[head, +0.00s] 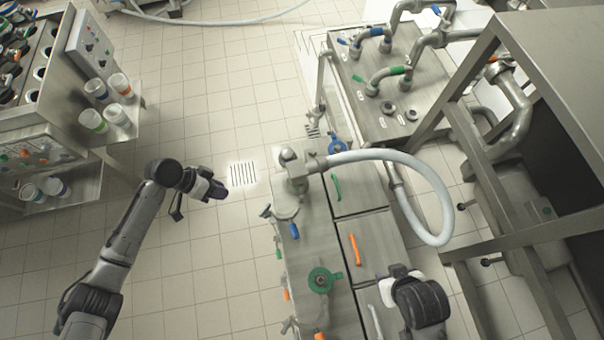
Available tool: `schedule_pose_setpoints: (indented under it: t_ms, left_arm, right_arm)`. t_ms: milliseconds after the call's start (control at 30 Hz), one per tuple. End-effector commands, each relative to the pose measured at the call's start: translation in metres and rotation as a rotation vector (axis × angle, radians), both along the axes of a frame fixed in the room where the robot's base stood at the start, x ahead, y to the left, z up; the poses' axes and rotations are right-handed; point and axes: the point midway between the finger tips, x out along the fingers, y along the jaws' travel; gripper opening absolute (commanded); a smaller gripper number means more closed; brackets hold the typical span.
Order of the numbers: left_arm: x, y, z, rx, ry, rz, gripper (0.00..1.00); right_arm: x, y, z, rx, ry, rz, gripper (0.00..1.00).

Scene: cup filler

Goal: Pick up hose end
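A white hose (437,187) leaves a metal pipe fitting (291,170) on top of the steel cabinet (345,195). It arcs out to the right, loops back and drops beside the cabinet's right side. I cannot make out a free hose end; the lower part is partly hidden by the cabinet. My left gripper (217,190) hangs over the floor left of the fitting, apart from it. My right gripper (388,290) is low in the picture over the cabinet's right part, below the loop, largely hidden by its own wrist. Finger gaps are not clear on either.
A cup shelf (110,165) with several white cups stands at the left. A valve bench (385,120) with green and blue handles stands at the upper right. A steel frame (495,175) fills the right side. Another hose (215,22) lies at the top. Tiled floor is free at left centre.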

Motion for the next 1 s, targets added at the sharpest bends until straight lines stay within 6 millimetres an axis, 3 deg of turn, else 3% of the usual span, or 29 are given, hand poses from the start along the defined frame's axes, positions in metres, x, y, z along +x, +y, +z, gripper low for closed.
schedule_pose_setpoints:
  t_ms: [67, 567, 833, 1000]
  left_arm:
    - [0.000, 0.000, 0.000, 0.000, 0.000, 0.000, 0.32]
    - [0.000, 0.000, 0.000, 0.000, 0.000, 0.000, 0.79]
    - [-0.004, -0.003, -0.002, 0.004, 0.000, -0.003, 0.80]
    - [-0.042, -0.030, -0.019, 0.044, -0.004, -0.009, 0.80]
  right_arm:
    - [0.000, 0.000, 0.000, 0.000, 0.000, 0.000, 0.43]
    - [0.000, 0.002, 0.000, 0.005, 0.000, -0.004, 0.43]
    - [0.000, 0.003, 0.000, 0.009, 0.000, -0.006, 0.43]
    - [0.000, 0.003, 0.000, 0.009, 0.000, -0.005, 0.43]
